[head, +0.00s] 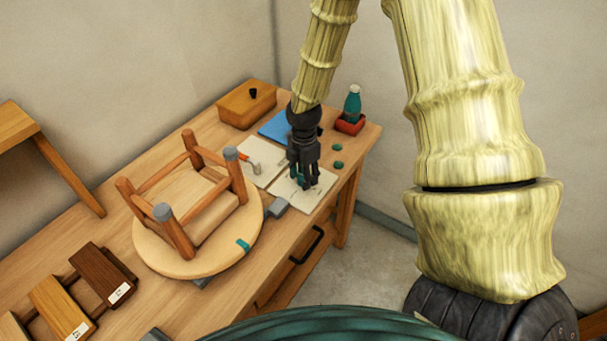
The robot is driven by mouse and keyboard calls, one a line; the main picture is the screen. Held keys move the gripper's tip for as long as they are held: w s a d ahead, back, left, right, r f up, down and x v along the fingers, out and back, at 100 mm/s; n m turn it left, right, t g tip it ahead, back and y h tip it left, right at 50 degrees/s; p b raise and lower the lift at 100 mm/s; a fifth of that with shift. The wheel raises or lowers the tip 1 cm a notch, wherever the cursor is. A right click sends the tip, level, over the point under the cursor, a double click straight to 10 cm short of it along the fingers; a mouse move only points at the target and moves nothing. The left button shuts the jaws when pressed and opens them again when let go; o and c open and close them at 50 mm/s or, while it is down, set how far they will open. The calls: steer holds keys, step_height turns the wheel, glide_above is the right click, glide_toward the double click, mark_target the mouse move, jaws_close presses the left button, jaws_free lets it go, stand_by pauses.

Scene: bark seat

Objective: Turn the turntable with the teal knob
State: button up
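The turntable (165,255) is a round, pale wooden disc on the workbench. A small stool (190,190) stands upside down on it, legs up, some with grey tips. The teal knob (243,245) sits on the disc's near right rim.
A grey block (277,207) lies between book and turntable. Wooden sample boards (100,272) lie at left.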

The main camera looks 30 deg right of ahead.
steer(key=c, duration=0.5)
